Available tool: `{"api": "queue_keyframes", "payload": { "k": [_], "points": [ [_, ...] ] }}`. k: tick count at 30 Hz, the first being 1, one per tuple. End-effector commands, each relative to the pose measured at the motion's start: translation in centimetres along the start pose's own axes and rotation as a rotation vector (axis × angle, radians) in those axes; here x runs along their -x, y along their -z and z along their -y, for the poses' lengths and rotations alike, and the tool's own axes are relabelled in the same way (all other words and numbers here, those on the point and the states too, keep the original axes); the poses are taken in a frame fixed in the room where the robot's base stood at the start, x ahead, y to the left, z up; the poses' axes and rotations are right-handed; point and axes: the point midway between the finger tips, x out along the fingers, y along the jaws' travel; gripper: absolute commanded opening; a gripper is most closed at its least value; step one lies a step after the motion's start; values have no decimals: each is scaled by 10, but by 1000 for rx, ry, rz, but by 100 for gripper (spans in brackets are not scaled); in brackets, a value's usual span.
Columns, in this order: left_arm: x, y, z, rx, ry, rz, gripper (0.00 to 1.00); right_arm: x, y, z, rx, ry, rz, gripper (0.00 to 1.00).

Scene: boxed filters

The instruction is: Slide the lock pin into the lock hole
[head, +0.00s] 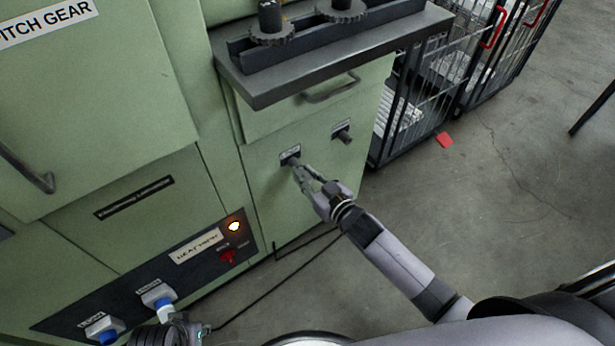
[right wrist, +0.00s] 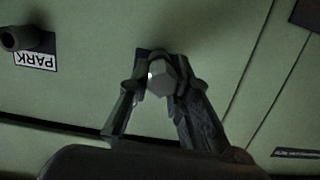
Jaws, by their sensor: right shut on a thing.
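My right gripper (head: 300,172) is at the lower green cabinet door, its two fingers shut on a grey pin (right wrist: 160,77). The pin's faceted end faces the camera in the right wrist view, between the fingertips (right wrist: 158,88). The pin is at the dark left fitting under a small label (head: 290,154), which I take as the lock hole. The hole is hidden behind pin and fingers, so I cannot tell how deep the pin sits. A dark part, probably my left gripper (head: 172,334), shows at the bottom edge; its fingers are not clear.
A dark round fitting marked PARK (right wrist: 17,38) protrudes right of the pin, also seen in the head view (head: 343,136). A grey shelf with gears (head: 345,55) overhangs the door. Wire cages (head: 430,85) stand right. A cable (head: 270,290) crosses the floor.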

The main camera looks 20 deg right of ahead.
Motion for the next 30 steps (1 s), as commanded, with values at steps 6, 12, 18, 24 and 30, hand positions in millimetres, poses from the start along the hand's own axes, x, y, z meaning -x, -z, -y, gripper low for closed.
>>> {"api": "queue_keyframes", "payload": {
  "k": [6, 12, 18, 24, 30],
  "points": [
    [3, 0, 0, 0, 1, 1, 32, -3, 0, 0, 0, 0, 1, 23],
    [2, -2, 1, -1, 1, 5, 32, -3, 0, 0, 0, 0, 1, 37],
    [1, -2, 1, -1, 1, 5, 32, -3, 0, 0, 0, 0, 1, 42],
    [0, -4, 2, -4, 3, 9, 32, -1, 0, 0, 0, 0, 2, 42],
    [0, -3, 1, -3, 2, 7, 32, 22, -2, 0, -1, 0, 4, 42]
  ]
}}
